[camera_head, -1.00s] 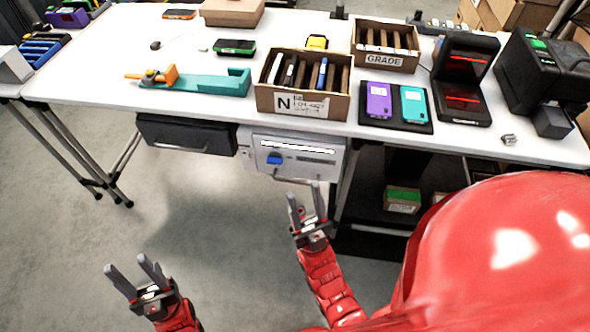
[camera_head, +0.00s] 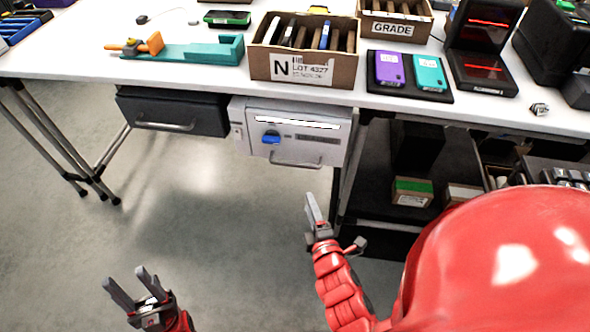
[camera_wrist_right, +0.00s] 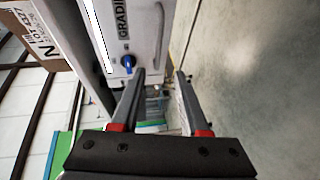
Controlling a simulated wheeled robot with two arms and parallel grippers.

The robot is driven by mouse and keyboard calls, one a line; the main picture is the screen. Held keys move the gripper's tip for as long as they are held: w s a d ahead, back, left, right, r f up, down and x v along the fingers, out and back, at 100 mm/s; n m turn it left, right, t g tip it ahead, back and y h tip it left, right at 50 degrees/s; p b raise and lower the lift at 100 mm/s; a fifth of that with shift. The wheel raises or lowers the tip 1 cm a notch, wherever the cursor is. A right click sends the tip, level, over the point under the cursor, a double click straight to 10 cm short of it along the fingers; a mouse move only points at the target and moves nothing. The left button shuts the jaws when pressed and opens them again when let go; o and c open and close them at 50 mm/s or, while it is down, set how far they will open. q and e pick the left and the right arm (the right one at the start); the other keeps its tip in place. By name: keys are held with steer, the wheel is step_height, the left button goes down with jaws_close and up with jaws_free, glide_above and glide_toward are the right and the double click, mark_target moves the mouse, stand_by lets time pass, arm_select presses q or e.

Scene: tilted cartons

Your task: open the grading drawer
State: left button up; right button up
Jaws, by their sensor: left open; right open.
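The grading drawer (camera_head: 290,118) is a light grey box front under the table, with a white strip, a blue knob (camera_head: 271,137) and a bar handle (camera_head: 297,163) low on its front. It looks shut. In the right wrist view its front (camera_wrist_right: 138,22) appears sideways with part of a "GRADIN" label, and the handle (camera_wrist_right: 160,38) shows ahead of the fingers. My right gripper (camera_head: 313,209) is open and empty, below and in front of the handle, apart from it. Its fingers (camera_wrist_right: 160,76) also show in the wrist view. My left gripper (camera_head: 130,280) is open and empty over the floor at lower left.
A dark drawer (camera_head: 172,112) with its own handle hangs left of the grading drawer. The white table (camera_head: 75,50) above carries cartons, phones and devices. A dark shelf (camera_head: 425,170) with small boxes stands to the right. The floor in front of the drawers is clear.

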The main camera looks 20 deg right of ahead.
mark_target(295, 164)
steer(key=x, duration=1.7)
steer(key=shift+w, duration=0.2)
jaws_close()
stand_by(0.8)
